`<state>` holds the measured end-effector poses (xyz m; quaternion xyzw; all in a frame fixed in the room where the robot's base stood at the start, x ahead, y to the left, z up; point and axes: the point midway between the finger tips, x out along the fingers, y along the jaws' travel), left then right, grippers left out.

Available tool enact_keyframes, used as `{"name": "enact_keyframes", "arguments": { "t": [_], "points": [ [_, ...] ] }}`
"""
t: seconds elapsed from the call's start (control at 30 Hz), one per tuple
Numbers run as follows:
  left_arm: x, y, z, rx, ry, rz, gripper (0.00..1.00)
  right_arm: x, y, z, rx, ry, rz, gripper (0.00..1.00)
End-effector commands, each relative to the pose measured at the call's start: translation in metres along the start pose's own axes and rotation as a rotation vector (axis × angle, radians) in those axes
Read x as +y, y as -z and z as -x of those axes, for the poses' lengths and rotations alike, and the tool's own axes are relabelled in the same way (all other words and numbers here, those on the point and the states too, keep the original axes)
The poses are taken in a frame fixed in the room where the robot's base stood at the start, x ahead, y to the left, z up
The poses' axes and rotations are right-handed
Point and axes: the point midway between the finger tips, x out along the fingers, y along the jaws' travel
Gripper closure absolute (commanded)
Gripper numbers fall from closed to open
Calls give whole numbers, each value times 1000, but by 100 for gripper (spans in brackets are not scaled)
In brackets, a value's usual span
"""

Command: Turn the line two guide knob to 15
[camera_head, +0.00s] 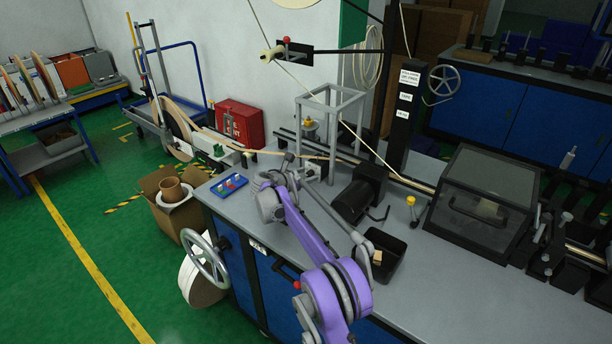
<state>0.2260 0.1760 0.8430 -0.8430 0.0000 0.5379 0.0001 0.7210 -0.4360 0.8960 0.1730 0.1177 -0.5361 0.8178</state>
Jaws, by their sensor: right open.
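I cannot tell for sure which part is the line two guide knob, and no scale reading is legible. A small knob with a yellowish top (309,125) stands inside the grey open frame (331,103) on the bench. A yellow-topped knob (410,201) stands on the bench right of the black motor-like unit. A grey block with a green knob (218,150) sits at the bench's back left. My right arm, purple, reaches over the bench, and its right gripper (284,168) is open and empty near the foot of the frame. My left gripper is out of view.
A black tray (384,257) with a small tan block stands at the bench front. A clear-fronted dark box (484,205) stands at right. A handwheel (205,259) juts from the bench's left end. Tan tape crosses behind the gripper.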

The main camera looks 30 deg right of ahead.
Motion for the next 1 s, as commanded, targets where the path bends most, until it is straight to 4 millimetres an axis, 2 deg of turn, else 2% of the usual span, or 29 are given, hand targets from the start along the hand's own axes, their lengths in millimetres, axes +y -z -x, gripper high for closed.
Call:
{"name": "enact_keyframes", "arguments": {
  "t": [0.2, 0.53, 1.0],
  "points": [
    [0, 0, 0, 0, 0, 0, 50, 0, 0, 0, 0, 0, 0, 41],
    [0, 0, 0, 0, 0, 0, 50, 0, 0, 0, 0, 0, 0, 100],
    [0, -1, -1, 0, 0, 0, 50, -1, 0, 0, 1, -18, -43, 100]
  ]
}}
